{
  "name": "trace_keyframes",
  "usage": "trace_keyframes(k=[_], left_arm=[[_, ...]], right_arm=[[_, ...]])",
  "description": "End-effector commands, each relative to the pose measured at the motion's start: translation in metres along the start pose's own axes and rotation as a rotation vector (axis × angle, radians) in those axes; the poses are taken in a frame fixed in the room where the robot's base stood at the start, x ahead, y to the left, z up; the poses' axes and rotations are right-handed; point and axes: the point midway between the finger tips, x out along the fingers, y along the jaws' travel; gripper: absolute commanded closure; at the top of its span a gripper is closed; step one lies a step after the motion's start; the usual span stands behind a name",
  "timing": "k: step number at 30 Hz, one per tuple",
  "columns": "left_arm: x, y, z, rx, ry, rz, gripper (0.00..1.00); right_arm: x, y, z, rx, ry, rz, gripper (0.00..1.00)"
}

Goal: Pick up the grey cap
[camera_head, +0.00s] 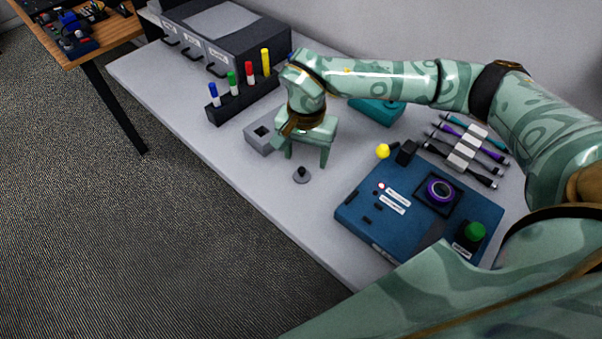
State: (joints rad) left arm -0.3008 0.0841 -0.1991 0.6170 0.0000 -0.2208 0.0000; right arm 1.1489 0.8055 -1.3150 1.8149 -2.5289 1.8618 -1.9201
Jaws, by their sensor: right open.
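The grey cap (301,175) is a small round dark-grey piece with a knob on top. It stands on the light grey table near the front edge, just below my right gripper in the picture. My right gripper (306,158) points down with its two fingers spread apart and nothing visible between them. It appears above and slightly behind the cap; the exact height gap is hard to tell. My left gripper is not in view.
A grey block with a square hole (261,132) sits left of the gripper. A blue control box (360,207), a yellow ball (383,151) and several cables (452,170) lie to the right. The table (240,172) is clear front-left.

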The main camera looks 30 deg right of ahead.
Motion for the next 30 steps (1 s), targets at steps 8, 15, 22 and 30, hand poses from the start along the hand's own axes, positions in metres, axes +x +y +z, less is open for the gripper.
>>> trace_keyframes(k=[8,15,22,30], left_arm=[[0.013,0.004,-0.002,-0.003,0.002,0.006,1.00],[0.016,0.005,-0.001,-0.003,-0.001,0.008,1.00],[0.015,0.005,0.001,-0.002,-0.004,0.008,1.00],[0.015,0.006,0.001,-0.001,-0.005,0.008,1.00]], right_arm=[[0.040,-0.008,0.004,0.001,-0.003,0.001,0.38],[0.054,-0.008,0.003,0.000,0.002,-0.002,0.38],[0.053,-0.008,0.003,0.000,0.002,-0.001,0.61],[0.053,-0.007,0.003,0.000,0.001,-0.001,0.86]])
